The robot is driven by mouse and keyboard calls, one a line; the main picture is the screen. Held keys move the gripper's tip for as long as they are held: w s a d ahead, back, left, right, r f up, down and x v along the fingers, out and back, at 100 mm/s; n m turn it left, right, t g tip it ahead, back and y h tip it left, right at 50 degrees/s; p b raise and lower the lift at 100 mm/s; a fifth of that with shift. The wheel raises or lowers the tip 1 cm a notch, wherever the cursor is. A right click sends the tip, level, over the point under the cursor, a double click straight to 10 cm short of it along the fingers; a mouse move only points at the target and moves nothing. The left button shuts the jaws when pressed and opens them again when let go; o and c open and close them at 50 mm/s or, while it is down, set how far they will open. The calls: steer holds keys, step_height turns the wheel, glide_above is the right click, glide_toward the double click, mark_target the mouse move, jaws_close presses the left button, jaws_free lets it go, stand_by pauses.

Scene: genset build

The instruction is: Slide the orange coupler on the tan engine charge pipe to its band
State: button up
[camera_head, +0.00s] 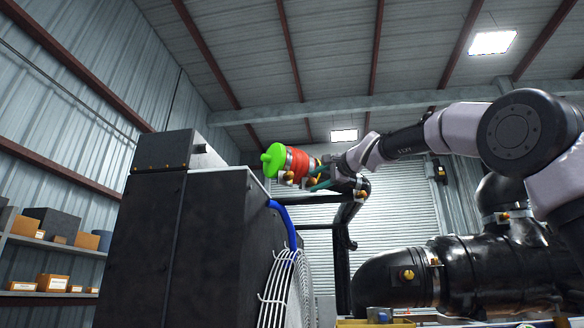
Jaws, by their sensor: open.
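The orange coupler (299,165), looking red-orange here, sits high beside the top of the dark cabinet, with a bright green cap (272,160) at its left end. A silvery clamp ring (289,160) lies between cap and coupler. Small brass-coloured clamp fittings show below it. The tan pipe is mostly hidden behind the coupler and my gripper; I cannot make out its band. My gripper (318,177) is open, just right of the coupler, with teal finger parts near its lower right side. I cannot tell whether the fingers touch the coupler.
A tall dark cabinet (200,250) with a box on top stands left of the coupler. A blue hose (284,220) and white wire guard (280,290) run down its side. Large black pipework (470,275) fills the lower right. Shelves with boxes (55,282) stand far left.

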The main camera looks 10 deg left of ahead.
jaws_close()
steer(key=shift+w, duration=0.1)
steer(key=shift+w+d, duration=0.7)
steer(key=shift+d, duration=0.1)
steer(key=shift+o, duration=1.1)
jaws_free()
